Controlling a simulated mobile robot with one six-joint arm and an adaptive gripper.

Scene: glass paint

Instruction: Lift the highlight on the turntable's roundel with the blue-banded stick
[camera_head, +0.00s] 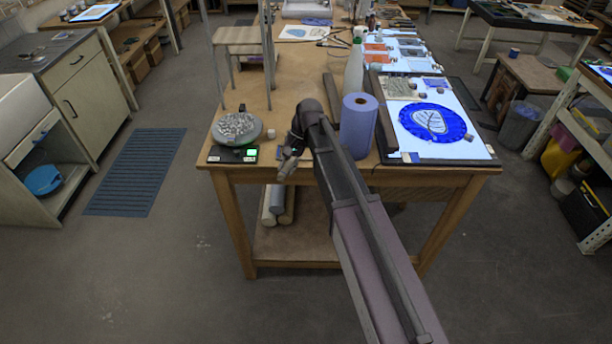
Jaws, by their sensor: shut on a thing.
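A round grey disc with a mottled pale pattern (237,128) sits on a dark base with a small green-lit panel, at the table's front left corner. It looks like the turntable with its roundel, but the highlight is too small to make out. My gripper (289,164) is at the table's front edge, right of the disc and apart from it. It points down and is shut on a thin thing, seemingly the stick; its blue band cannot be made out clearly. My arm hides part of the table edge behind it.
A blue paper roll (358,126) stands right of my arm, with a pale bottle (354,68) behind it. A wooden stand (238,37) rises behind the disc. The table middle is fairly clear.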

